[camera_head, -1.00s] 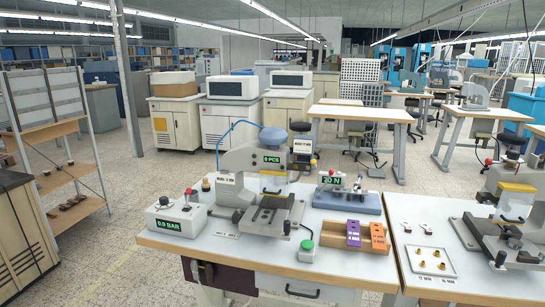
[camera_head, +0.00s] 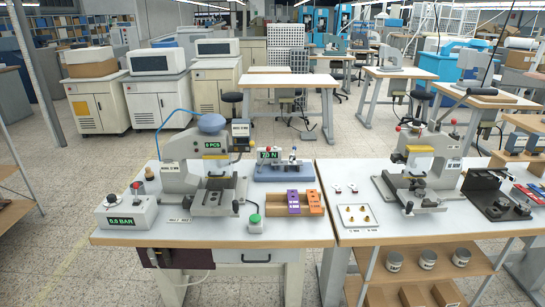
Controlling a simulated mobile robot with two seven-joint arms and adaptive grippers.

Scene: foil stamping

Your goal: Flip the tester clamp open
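The tester (camera_head: 284,173) is a low blue-grey unit with a green-lit display reading in N. It sits at the back right of the left workbench, behind the purple and orange blocks. A small upright metal part (camera_head: 292,156), which looks like its clamp, stands at the right of its top, beside the display. It is too small to tell whether the clamp is open or shut. Neither of my grippers shows in the head view.
A stamping press (camera_head: 205,165) stands left of the tester, with a pressure box (camera_head: 127,211) at the front left. Purple (camera_head: 293,202) and orange (camera_head: 314,202) blocks lie in front of the tester. A second press (camera_head: 424,165) and a tray (camera_head: 357,216) stand on the right bench.

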